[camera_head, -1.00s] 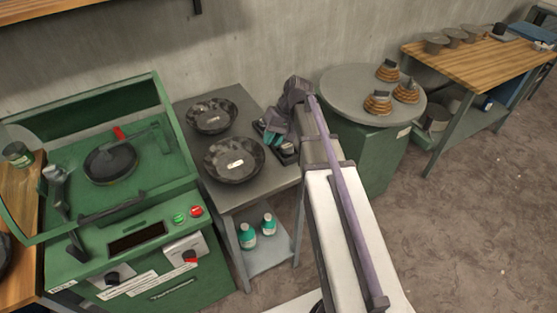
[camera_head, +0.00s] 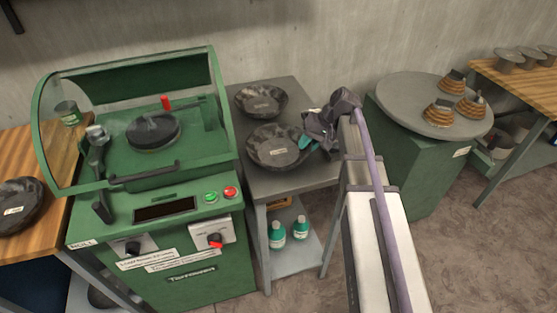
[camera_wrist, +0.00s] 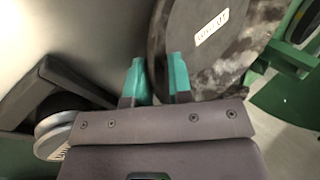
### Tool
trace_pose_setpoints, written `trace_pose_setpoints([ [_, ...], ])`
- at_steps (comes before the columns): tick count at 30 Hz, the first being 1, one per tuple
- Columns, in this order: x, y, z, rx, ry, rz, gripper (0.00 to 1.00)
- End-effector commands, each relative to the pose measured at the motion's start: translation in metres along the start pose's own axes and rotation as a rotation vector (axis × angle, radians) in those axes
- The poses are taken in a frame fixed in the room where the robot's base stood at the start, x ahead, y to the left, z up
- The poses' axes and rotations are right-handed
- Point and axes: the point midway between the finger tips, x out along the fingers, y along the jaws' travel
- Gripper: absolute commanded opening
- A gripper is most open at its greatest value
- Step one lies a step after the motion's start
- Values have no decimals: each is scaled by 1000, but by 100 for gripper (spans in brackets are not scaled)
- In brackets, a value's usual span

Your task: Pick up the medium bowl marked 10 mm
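Two dark, mottled bowls sit on the grey side table (camera_head: 300,180): a rear bowl (camera_head: 261,101) and a front bowl (camera_head: 278,148). Each has a small white label; the print is too small to read in the head view. My gripper (camera_head: 305,142) is at the right rim of the front bowl, its teal fingers pointing down. A mottled bowl (camera_wrist: 235,60) with a label hard to read lies just right of the fingers, overlapped by the right one.
A green machine (camera_head: 150,200) with a raised clear lid stands left of the side table. Another dark bowl (camera_head: 18,205) lies on the wooden table (camera_head: 50,240) at far left. A round grey table (camera_head: 405,115) with copper-coloured pieces stands right. Teal bottles (camera_head: 277,235) sit on the lower shelf.

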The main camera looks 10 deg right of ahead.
Motion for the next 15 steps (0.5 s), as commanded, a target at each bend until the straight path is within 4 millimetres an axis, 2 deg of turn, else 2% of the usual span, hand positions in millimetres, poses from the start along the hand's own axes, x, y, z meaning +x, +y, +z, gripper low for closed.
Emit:
trace_pose_setpoints([
  [1,14,4,0,0,0,0,20],
  [8,11,0,0,2,1,0,20],
  [14,11,0,0,1,1,0,1],
  [15,11,0,0,1,1,0,0],
])
